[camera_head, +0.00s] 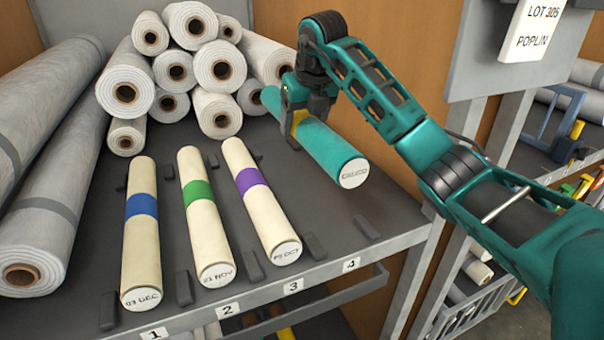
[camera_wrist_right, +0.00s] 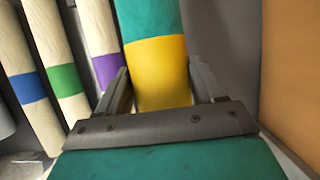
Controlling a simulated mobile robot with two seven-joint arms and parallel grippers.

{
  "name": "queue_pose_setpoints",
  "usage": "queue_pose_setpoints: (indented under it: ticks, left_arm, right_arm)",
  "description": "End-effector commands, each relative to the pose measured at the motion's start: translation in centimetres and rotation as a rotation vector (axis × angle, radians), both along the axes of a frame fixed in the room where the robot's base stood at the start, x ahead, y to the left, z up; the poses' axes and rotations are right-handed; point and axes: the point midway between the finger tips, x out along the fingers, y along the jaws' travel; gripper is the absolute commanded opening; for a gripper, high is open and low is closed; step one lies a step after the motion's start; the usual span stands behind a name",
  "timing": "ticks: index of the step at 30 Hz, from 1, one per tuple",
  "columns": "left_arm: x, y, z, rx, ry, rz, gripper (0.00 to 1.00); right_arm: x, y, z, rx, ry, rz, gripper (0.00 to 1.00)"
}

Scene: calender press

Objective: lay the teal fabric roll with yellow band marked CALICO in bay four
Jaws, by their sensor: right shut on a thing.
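The teal fabric roll (camera_head: 333,153) with a yellow band has CALICO on its white end. My right gripper (camera_head: 300,117) is shut on it at the yellow band, and the roll appears held above the shelf over the bay four area. In the right wrist view the yellow band (camera_wrist_right: 160,72) lies between the two fingers of my right gripper (camera_wrist_right: 162,88). Bay four is marked by the label 4 (camera_head: 351,264) on the shelf's front edge, with a dark block (camera_head: 366,229) behind it. My left gripper is not in view.
Cream rolls with blue (camera_head: 141,235), green (camera_head: 205,220) and purple (camera_head: 262,205) bands lie in bays one, two and three. Large grey rolls (camera_head: 50,190) lie at left. A POPLIN sign (camera_head: 532,30) hangs at upper right.

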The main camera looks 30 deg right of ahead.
Motion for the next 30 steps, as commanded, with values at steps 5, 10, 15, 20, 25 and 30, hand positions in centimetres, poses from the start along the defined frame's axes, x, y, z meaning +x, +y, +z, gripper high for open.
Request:
queue_pose_setpoints:
  ticks: [5,10,15,20,25,30]
  left_arm:
    - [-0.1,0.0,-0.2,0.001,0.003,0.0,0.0]
    - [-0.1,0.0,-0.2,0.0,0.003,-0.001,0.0]
    - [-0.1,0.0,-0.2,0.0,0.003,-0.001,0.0]
    - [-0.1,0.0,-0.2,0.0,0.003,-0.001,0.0]
    - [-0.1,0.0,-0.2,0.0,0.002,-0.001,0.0]
    - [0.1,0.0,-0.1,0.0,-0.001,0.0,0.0]
  right_arm:
    - [-0.1,0.1,-4.7,0.001,0.0,0.003,0.13]
    - [0.0,0.1,-7.4,0.001,-0.003,0.002,0.13]
    - [0.0,0.0,-8.4,0.0,-0.004,0.002,0.13]
    - [0.0,0.1,-10.4,0.001,-0.001,0.002,0.13]
    - [0.0,0.0,-12.4,0.0,-0.004,0.001,0.14]
    - [0.0,0.0,-12.5,-0.001,-0.004,0.002,0.14]
